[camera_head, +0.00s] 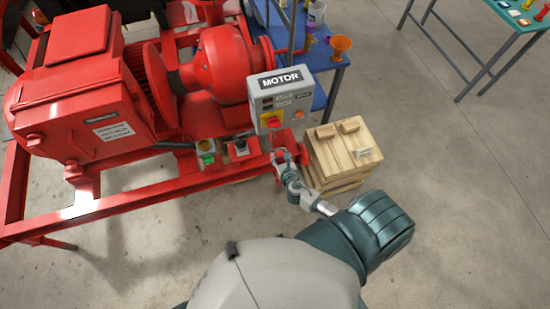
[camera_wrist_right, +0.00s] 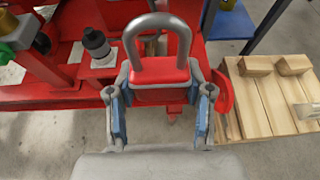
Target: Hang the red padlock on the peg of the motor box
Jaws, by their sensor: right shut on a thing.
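The red padlock (camera_wrist_right: 161,73) is upright between the fingers of my right gripper (camera_wrist_right: 161,94), its grey shackle (camera_wrist_right: 158,20) pointing up in the right wrist view. The fingers are shut on the sides of its body. In the head view my right gripper (camera_head: 285,160) is just below the grey motor box (camera_head: 285,90), apart from it as far as I can tell. The box has a MOTOR label and a red switch on a yellow plate. I cannot make out its peg. My left gripper is not in view.
The red pump skid (camera_head: 90,100) fills the left. A small push-button box (camera_head: 206,150) sits on its rail. A wooden crate (camera_head: 340,150) with wooden blocks stands right of my gripper. A blue table (camera_head: 325,85) is behind.

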